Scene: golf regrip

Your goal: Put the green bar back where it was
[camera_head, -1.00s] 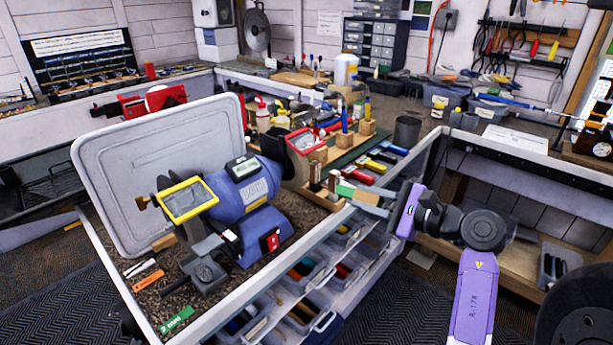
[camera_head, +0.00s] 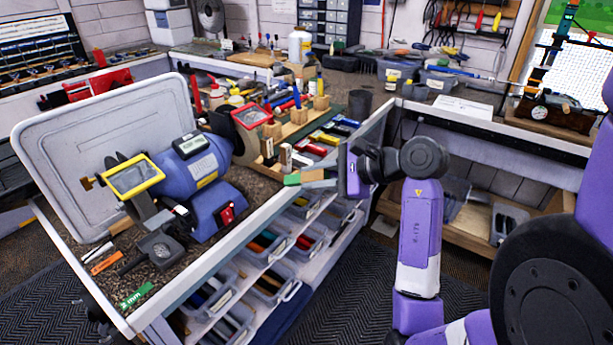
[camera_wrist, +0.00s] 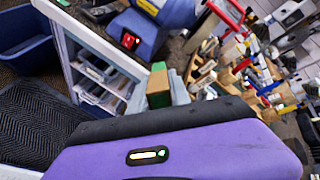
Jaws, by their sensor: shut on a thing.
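My gripper (camera_head: 320,180) is shut on a green bar (camera_head: 292,180), over the front edge of the bench beside the grinder. The bar's green end sticks out to the left of the fingers, with a tan part next to it. In the wrist view the green bar (camera_wrist: 158,84) shows between the grey fingers, partly hidden by them. I cannot tell whether it touches anything below. Another flat green piece marked "2 mm" (camera_head: 137,296) lies at the bench's near left corner, beside an orange one (camera_head: 106,262).
A blue bench grinder (camera_head: 205,175) stands left of my gripper. A wooden rack (camera_head: 295,128) with handled tools and colored pieces lies just behind. Open bins (camera_head: 275,287) sit under the bench edge. The floor in front is clear.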

